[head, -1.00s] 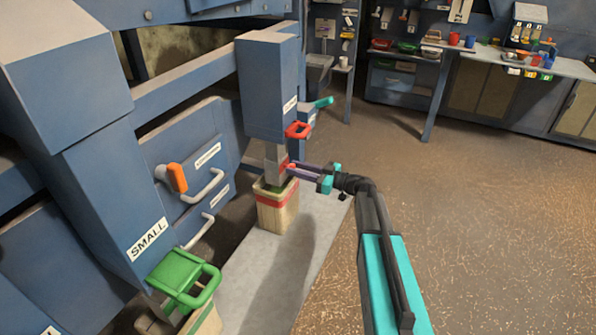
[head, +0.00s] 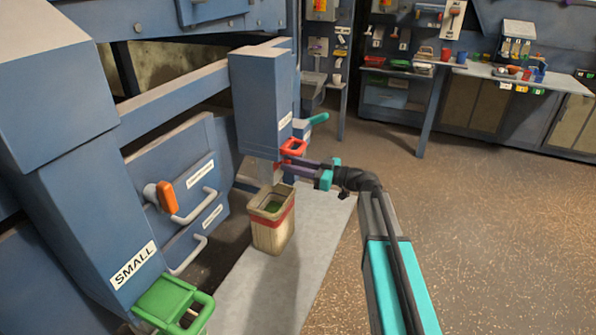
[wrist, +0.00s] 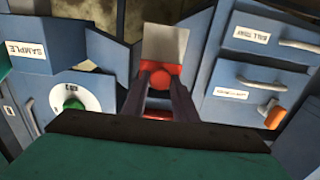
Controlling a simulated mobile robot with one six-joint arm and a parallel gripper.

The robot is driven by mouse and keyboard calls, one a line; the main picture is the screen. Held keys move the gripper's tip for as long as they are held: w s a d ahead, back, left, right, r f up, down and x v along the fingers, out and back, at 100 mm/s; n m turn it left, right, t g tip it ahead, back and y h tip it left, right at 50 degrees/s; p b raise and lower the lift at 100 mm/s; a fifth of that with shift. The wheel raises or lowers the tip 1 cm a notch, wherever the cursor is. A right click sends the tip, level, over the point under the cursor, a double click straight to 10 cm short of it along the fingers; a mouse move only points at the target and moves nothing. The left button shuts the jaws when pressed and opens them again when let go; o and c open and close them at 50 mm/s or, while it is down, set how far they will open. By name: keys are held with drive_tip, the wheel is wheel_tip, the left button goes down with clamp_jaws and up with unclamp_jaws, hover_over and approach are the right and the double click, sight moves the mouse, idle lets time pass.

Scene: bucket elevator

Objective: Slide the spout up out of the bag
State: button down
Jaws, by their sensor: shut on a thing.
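The grey spout (head: 264,172) hangs below the tall blue chute (head: 262,105), its lower end just above the bag's mouth. The pale bag (head: 270,237) with a red band stands upright below; its mouth is open and green contents show inside. My gripper (head: 287,166) is at the spout's right side, just under the red loop handle (head: 294,147). In the wrist view my gripper (wrist: 160,80) is shut on the red knob (wrist: 160,70) in front of the grey spout plate (wrist: 165,44).
Drawers with white handles (head: 195,205) and an orange knob (head: 165,195) are left of the bag. A grey slab (head: 300,270) lies under the bag. The floor to the right is clear.

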drive_tip(key=shift+d+r, duration=0.1)
drive_tip(key=shift+r, duration=0.1)
drive_tip(key=c, duration=1.6)
unclamp_jaws()
drive_tip(key=shift+r, duration=0.1)
drive_tip(key=shift+o, duration=0.8)
drive_tip(key=shift+s, duration=0.15)
drive_tip(key=v, duration=1.3)
drive_tip(key=shift+d+b, duration=0.3)
drive_tip(key=shift+b, duration=0.15)
drive_tip(key=shift+s+f, duration=0.1)
drive_tip(key=shift+f, duration=0.1)
